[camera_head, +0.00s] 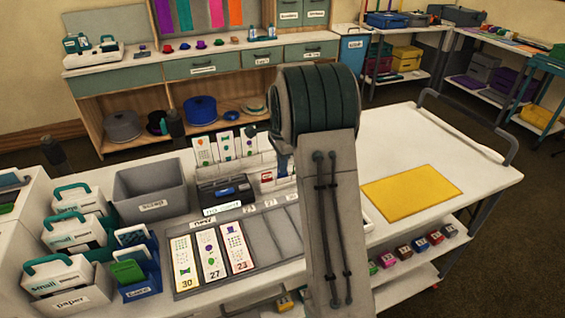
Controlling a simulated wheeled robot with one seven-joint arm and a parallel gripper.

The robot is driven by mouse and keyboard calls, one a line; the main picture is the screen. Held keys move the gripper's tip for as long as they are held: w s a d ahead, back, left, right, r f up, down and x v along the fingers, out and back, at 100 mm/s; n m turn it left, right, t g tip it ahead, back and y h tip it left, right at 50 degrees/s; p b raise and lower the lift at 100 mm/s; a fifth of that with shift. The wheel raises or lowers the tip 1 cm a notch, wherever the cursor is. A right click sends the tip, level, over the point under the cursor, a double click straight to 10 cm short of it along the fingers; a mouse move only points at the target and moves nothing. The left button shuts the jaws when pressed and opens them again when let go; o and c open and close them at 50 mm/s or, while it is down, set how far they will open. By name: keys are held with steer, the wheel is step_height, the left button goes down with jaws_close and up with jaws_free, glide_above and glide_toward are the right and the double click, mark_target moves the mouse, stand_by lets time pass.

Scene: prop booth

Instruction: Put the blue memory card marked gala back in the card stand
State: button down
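A small dark slotted holder (225,192) stands on the white table, left of my arm, with a pale label (222,209) in front. It may be the card stand, but its label is too small to read surely. I cannot make out a blue memory card marked gala; small details in the holder are blurred. My arm rises through the middle of the view and hides part of the table. My gripper does not show.
A grey tray (198,287) with paper strips lies at the front. A grey bin (120,193), white boxes with teal handles (66,277) and blue caddies (138,290) crowd the left. A yellow mat (411,191) lies on the right, with clear table around it.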

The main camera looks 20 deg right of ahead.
steer(key=shift+f, duration=0.35)
steer(key=c, duration=1.5)
jaws_free()
steer(key=shift+c, duration=0.2)
step_height(320, 180, up, 14)
